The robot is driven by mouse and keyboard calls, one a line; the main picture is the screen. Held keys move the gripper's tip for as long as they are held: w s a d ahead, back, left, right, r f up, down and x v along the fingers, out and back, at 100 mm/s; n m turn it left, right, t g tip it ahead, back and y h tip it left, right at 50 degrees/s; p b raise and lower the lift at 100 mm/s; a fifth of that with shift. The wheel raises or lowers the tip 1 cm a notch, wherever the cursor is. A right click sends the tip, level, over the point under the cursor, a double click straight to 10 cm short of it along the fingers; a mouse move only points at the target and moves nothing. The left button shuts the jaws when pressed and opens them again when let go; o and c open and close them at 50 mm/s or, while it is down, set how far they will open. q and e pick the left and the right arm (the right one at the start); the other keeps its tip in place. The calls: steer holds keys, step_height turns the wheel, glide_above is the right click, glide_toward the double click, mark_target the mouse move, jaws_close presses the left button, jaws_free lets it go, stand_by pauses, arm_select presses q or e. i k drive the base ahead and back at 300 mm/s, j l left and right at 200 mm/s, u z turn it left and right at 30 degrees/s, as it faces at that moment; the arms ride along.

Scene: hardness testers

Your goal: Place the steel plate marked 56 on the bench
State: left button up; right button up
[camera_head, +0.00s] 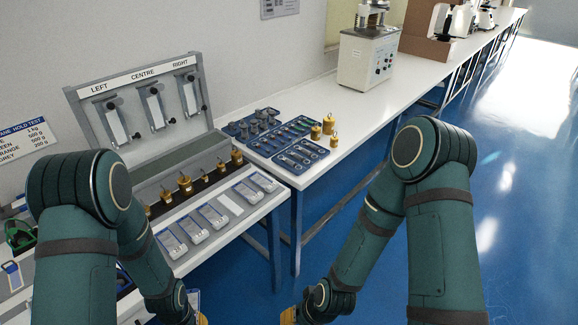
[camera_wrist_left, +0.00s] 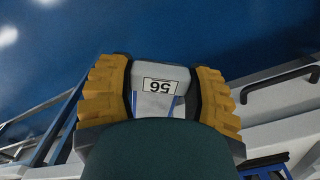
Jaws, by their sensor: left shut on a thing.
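The steel plate marked 56 (camera_wrist_left: 155,105) is between the yellow fingers of my left gripper (camera_wrist_left: 161,72), which is shut on it. Its label reads upside down in the left wrist view, with blue floor beyond it. In the head view, only a yellow bit of my left gripper (camera_head: 201,318) shows at the bottom edge, in front of the near bench (camera_head: 258,211). My right gripper (camera_head: 288,316) is mostly cut off at the bottom edge, so its opening cannot be judged. The long white bench (camera_head: 405,88) runs away to the back right.
A grey rack (camera_head: 140,75) labelled LEFT, CENTRE, RIGHT stands on the near bench. Brass weights (camera_head: 185,184) and several pale plates (camera_head: 212,216) lie before it. Blue trays (camera_head: 300,155), loose brass weights (camera_head: 328,123) and a tester (camera_head: 366,58) occupy the long bench.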

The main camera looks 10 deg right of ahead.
mark_target(341, 124)
steer(key=i+l+z, duration=0.1)
steer(key=i+l, duration=0.25)
steer(key=l, duration=0.25)
steer(key=i+l+z, duration=0.1)
steer(key=i+l, duration=0.25)
steer(key=l, duration=0.25)
steer(key=i+l+z, duration=0.1)
steer(key=i+l, duration=0.3)
steer(key=l, duration=0.15)
steer(key=i+l, duration=0.4)
steer(key=l, duration=0.15)
steer(key=k+z, duration=0.05)
